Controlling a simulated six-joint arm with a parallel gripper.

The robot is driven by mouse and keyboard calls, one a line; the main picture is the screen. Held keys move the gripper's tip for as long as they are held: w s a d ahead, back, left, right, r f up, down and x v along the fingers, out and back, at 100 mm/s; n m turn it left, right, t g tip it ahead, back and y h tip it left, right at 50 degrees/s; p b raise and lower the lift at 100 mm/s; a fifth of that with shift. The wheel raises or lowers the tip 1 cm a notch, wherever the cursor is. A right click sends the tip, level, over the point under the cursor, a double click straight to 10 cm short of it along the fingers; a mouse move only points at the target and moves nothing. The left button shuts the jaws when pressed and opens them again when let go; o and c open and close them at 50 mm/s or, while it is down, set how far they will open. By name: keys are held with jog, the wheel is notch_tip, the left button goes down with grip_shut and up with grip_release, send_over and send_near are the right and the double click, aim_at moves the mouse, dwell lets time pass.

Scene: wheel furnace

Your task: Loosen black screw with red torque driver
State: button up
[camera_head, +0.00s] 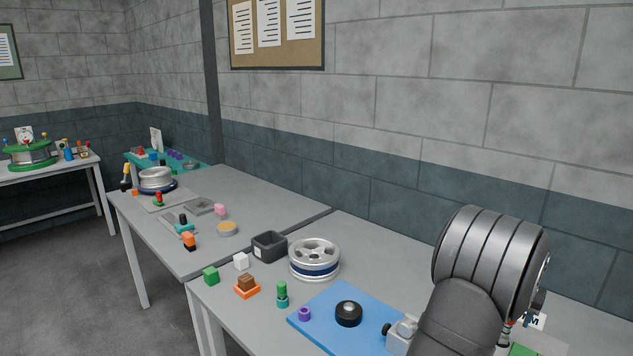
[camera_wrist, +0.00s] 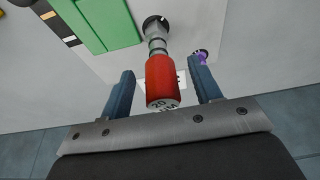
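The red torque driver (camera_wrist: 162,82) shows in the wrist view, with a red handle, "20" on its end and a grey stepped shaft. Its far end meets a round dark part (camera_wrist: 155,24) on a light surface; I cannot tell whether this is a holder or a screw. My gripper (camera_wrist: 162,74) is open, with one blue finger on each side of the red handle and visible gaps to it. In the head view the red handle (camera_head: 507,328) shows only in part, beside my arm, which hides most of my gripper. I cannot make out a black screw with certainty.
A green block (camera_wrist: 108,22) lies left of the driver and a purple part (camera_wrist: 200,56) lies right of it. In the head view, a blue mat (camera_head: 318,318) carries a black wheel (camera_head: 348,314). A silver rim (camera_head: 314,256) and a dark bin (camera_head: 269,246) stand farther left.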

jog(key=v, duration=1.7)
jog(key=shift+r, duration=0.15)
jog(key=shift+s, duration=0.15)
jog(key=x, duration=1.8)
jog(key=shift+a+r+m, duration=0.1)
jog(key=shift+r+m, duration=0.2)
jog(key=shift+m, duration=0.8)
